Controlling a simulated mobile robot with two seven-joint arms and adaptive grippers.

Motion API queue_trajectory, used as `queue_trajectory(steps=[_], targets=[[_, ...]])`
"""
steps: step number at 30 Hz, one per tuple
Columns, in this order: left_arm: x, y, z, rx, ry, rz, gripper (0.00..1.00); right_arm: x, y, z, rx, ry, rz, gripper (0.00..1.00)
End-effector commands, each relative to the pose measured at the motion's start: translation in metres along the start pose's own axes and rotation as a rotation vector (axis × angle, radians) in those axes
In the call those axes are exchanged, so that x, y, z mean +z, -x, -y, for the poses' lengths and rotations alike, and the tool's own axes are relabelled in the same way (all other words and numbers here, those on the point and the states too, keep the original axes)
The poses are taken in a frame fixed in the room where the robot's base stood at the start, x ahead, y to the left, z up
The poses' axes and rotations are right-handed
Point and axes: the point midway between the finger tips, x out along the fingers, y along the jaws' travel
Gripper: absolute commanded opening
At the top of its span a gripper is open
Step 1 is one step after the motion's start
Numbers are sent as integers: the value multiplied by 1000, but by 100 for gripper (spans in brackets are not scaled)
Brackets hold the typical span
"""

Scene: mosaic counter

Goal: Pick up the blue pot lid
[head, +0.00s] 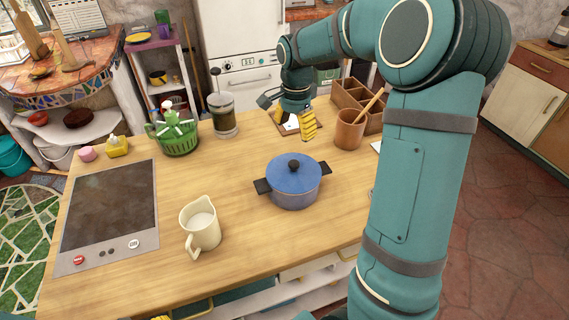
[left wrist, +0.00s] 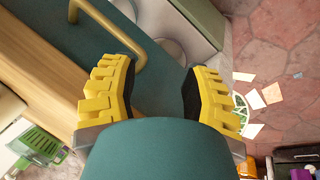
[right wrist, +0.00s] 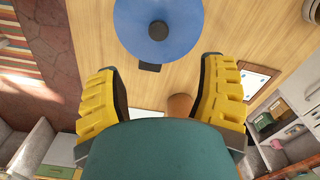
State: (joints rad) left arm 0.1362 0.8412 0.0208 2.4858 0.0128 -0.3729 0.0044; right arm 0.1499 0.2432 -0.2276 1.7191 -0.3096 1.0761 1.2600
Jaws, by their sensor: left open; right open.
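The blue pot lid (head: 293,175) with a dark round knob sits on the blue pot (head: 295,199) in the middle of the wooden counter. The pot has dark side handles. In the right wrist view the lid (right wrist: 159,27) shows at the top, beyond the open fingers. My right gripper (head: 290,117) is open and empty, above the counter behind the pot. It also shows in the right wrist view (right wrist: 162,90).
A cream pitcher (head: 201,229) and a dark cooktop (head: 110,216) are left of the pot. Behind stand a green basket (head: 177,141), a glass jar (head: 222,116), a wooden utensil cup (head: 349,131) and a wooden divided box (head: 355,99). Counter between pitcher and pot is clear.

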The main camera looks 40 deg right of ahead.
Motion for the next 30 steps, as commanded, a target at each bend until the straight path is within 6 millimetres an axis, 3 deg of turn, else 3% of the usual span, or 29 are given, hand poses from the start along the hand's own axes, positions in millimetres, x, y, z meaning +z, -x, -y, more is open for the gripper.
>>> queue_trajectory(steps=[10,20,30], targets=[[1,-8,3,-2,0,0,47,0,-63,-1,4,0,1,70],[1,-10,3,-2,0,0,47,1,-90,0,3,0,1,70],[2,-14,4,-3,0,0,47,3,-131,0,1,1,1,70]])
